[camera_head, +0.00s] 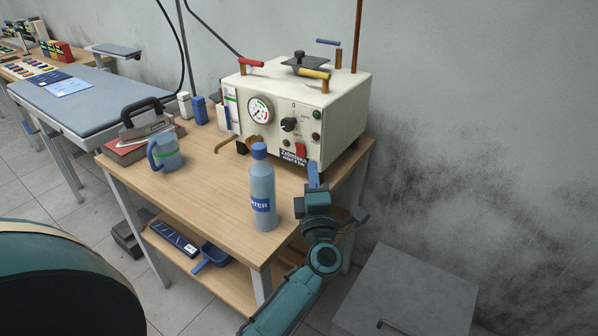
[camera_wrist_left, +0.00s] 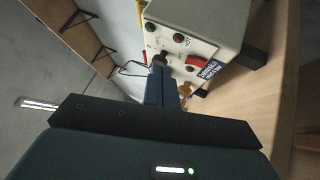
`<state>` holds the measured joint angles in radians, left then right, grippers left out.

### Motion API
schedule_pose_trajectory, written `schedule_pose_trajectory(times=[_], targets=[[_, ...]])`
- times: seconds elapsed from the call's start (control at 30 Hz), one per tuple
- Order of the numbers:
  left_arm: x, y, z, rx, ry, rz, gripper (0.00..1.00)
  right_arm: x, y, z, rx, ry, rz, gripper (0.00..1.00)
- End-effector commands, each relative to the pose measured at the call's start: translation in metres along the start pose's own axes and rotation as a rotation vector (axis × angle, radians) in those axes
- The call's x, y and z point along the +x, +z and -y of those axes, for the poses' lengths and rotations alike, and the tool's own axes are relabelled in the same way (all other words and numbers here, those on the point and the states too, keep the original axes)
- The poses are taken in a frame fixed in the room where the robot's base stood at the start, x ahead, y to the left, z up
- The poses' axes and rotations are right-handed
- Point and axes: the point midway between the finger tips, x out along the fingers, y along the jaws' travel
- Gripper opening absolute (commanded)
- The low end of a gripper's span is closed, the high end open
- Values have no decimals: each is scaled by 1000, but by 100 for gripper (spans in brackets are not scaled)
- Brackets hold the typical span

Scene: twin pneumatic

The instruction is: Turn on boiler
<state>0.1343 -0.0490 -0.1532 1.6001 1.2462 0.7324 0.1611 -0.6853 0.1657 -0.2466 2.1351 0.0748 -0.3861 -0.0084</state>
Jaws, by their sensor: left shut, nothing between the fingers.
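The boiler (camera_head: 340,115) is a cream box on the wooden table, with a round gauge (camera_head: 259,110), a black knob (camera_head: 289,124) and a red switch (camera_head: 300,149) on its front. My left gripper (camera_head: 313,172) is shut and empty, just in front of the boiler's lower right front, below the red switch. In the left wrist view its blue fingers (camera_wrist_left: 160,75) point towards the boiler's front panel, and the red switch (camera_wrist_left: 194,60) shows beside them. I cannot tell whether the fingertips touch the panel. My right gripper is not in view.
A blue water bottle (camera_head: 263,190) stands left of my left arm. A mug (camera_head: 165,153) and an iron (camera_head: 146,120) are on the table's left part. A grey cabinet (camera_head: 410,295) stands at the lower right.

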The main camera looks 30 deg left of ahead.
Motion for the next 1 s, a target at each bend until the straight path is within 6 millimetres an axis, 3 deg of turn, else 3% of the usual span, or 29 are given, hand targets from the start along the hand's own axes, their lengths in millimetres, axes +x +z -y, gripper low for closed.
schedule_pose_trajectory(times=[0.1, 0.2, 0.4, 1.0], targets=[[22, -8, 9, -173, -58, -171, 0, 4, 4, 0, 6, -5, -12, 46], [10, -11, 35, -159, -59, -162, 0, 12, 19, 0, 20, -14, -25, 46], [4, -12, 54, -157, -57, -159, 0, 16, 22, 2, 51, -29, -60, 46], [4, -14, 54, -155, -56, -157, 0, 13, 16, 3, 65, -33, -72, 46]])
